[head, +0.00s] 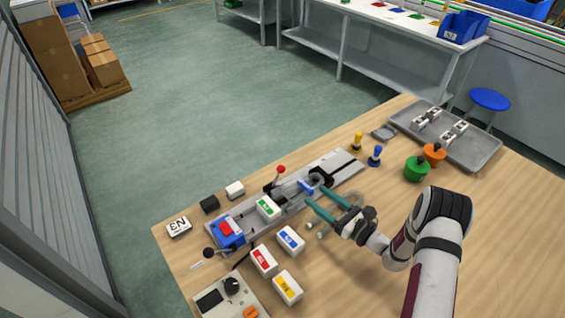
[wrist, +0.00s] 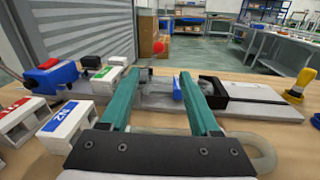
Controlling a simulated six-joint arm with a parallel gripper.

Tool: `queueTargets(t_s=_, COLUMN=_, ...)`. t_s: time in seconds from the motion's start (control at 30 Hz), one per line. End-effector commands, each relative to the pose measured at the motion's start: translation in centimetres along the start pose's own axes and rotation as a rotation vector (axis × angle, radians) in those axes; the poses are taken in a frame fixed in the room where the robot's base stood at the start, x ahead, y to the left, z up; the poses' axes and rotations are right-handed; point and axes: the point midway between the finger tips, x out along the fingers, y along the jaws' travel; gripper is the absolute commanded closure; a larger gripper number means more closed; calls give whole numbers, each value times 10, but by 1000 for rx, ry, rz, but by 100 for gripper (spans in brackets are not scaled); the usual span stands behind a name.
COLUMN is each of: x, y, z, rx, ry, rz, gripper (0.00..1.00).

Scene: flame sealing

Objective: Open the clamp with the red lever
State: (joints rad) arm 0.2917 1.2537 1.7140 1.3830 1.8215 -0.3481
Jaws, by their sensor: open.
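The clamp's red lever knob (head: 281,169) stands up on a thin stem at the back side of the long grey fixture (head: 345,163). In the wrist view the red knob (wrist: 160,48) shows beyond the fingertips, between the two finger lines and a little above them. My gripper (head: 314,198) has two teal fingers, spread apart and empty, over the front side of the fixture. In the wrist view my gripper (wrist: 158,75) points across the fixture, apart from the knob. A small blue piece (head: 305,186) lies near the fingertips. The clamp's lower part is hard to make out.
A green-labelled block (head: 267,207) and a blue-and-red unit (head: 228,232) sit on the fixture's left part. Blue (head: 290,240), red (head: 263,260) and yellow (head: 287,287) labelled blocks stand in front. A grey tray (head: 467,147) is at right. Bare table (head: 510,220) lies right.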

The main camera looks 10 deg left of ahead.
Motion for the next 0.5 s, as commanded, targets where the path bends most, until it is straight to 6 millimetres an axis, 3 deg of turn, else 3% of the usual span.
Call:
queueTargets(t_s=0.3, x=85, y=4, z=0, rx=-3, ry=0, rz=10, gripper=37)
queueTargets(t_s=0.5, x=131, y=4, z=1, rx=-1, ry=0, rz=8, gripper=37)
